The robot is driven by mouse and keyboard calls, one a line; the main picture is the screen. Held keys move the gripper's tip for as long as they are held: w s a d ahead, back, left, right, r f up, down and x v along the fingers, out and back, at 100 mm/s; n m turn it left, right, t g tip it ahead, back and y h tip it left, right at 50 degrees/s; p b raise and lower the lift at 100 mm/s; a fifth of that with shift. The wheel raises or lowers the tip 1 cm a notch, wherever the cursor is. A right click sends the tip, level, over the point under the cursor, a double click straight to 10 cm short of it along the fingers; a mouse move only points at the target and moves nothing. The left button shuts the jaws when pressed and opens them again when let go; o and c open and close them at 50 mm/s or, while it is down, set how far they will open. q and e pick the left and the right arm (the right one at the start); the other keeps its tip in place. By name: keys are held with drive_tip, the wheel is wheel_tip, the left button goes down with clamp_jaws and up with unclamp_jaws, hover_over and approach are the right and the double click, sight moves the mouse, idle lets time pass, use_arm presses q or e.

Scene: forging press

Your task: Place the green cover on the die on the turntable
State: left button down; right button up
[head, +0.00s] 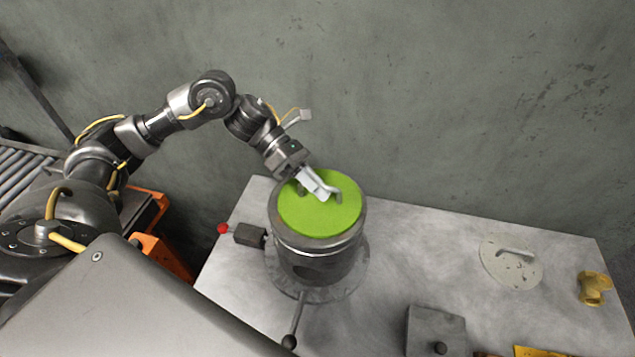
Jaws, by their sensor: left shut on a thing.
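The green cover (320,218) is a round disc with a grey handle on top. It lies level at the top of the grey cylindrical die (318,262), inside or on its rim; I cannot tell whether it is fully seated. The die stands on the round turntable (345,287) on the metal table. My left gripper (320,192) reaches down from the upper left and is shut on the cover's handle. The handle is partly hidden by the fingers. My right gripper is not in view.
The metal table (420,250) has a grey disc with a handle (511,260), a brass fitting (593,289) and a dark box with a knob (436,332). A red-knobbed lever (223,229) is left of the die. A wall stands behind.

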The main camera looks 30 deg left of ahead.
sight(305, 190)
use_arm(q)
drive_tip(key=shift+f, duration=0.15)
drive_tip(key=c, duration=1.5)
unclamp_jaws()
drive_tip(key=shift+r, duration=0.2)
drive_tip(key=b+v, duration=0.3)
drive_tip(key=shift+w+a+f, duration=0.1)
drive_tip(key=shift+a, duration=0.25)
drive_tip(key=b+v, duration=0.3)
drive_tip(key=v, duration=0.5)
drive_tip(key=shift+r, duration=0.4)
